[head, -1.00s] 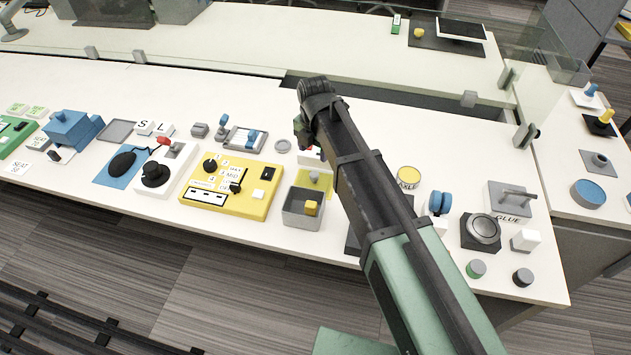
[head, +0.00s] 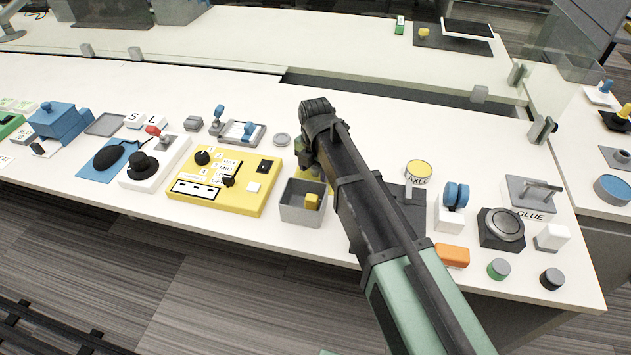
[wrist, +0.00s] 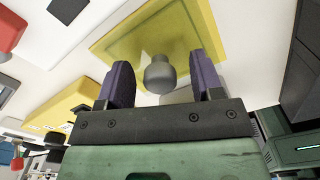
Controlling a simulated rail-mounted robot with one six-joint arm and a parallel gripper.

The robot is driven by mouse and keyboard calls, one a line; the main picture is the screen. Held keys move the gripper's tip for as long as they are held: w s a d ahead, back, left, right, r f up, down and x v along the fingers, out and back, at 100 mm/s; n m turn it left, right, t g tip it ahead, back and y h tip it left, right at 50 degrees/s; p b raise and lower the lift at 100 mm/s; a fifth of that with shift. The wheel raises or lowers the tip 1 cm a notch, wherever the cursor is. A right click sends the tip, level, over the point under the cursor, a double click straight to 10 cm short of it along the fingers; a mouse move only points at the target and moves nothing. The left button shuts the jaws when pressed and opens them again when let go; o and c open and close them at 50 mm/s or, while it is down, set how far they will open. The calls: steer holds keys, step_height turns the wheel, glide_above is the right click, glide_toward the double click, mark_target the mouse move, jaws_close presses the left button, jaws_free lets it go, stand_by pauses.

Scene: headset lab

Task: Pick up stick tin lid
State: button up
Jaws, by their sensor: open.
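In the head view only a sliver of the yellow plate (head: 326,176) shows beside my arm. My gripper (wrist: 162,64) is open, its two dark purple fingers on either side of the knob in the picture. Neither finger appears to touch the knob, and I cannot tell how deep it sits between them. In the head view my gripper (head: 306,150) is mostly hidden by the arm.
An open grey box (head: 302,217) with a yellow block (head: 312,201) inside stands just in front of the lid. A yellow control panel (head: 258,203) lies to the left. An axle tin (head: 418,170) and a blue-wheeled item (head: 456,195) stand to the right of my arm.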

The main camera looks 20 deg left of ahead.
steer(key=shift+r, duration=0.1)
steer(key=c, duration=1)
